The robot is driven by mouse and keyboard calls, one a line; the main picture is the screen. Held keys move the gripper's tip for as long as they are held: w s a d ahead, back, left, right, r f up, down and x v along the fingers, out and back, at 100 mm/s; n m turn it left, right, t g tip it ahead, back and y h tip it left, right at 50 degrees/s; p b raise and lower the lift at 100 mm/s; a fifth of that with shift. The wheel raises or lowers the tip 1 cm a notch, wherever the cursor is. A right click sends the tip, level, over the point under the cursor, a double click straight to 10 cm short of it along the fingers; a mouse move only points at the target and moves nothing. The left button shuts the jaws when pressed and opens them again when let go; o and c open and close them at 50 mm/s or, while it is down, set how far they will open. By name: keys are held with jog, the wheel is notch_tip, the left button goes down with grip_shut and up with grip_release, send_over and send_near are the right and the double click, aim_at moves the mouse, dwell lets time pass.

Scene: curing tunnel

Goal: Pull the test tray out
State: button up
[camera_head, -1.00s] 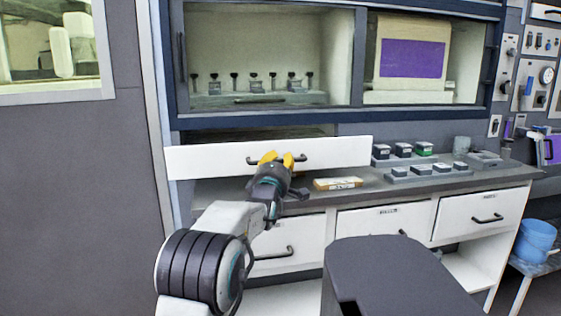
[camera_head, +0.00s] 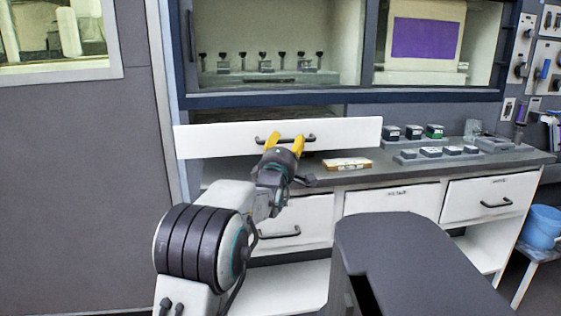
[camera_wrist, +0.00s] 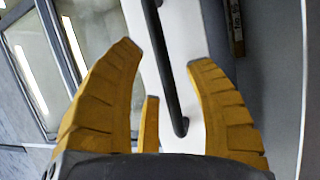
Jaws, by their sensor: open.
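The test tray shows as a long white front panel (camera_head: 220,141) under the cabinet's lower window frame, with a dark bar handle (camera_head: 310,139) in its middle. My gripper (camera_head: 285,141) is at this handle, with its yellow fingers pointing at the panel. In the wrist view, the yellow fingers of my gripper (camera_wrist: 165,60) are spread apart, and the dark handle (camera_wrist: 165,75) runs between them, with the white panel (camera_wrist: 190,35) behind. The fingers look apart from the handle.
A grey counter (camera_head: 385,172) lies below, with a small labelled box (camera_head: 347,164) near my gripper and several small blocks (camera_head: 433,132) to the right. Drawers (camera_head: 478,205) are below the counter. A blue bucket (camera_head: 540,228) stands at the far right.

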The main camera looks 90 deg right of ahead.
jog(key=v, duration=0.9)
jog(key=shift+a, duration=0.25)
jog(key=shift+w, duration=0.1)
dwell(0.5)
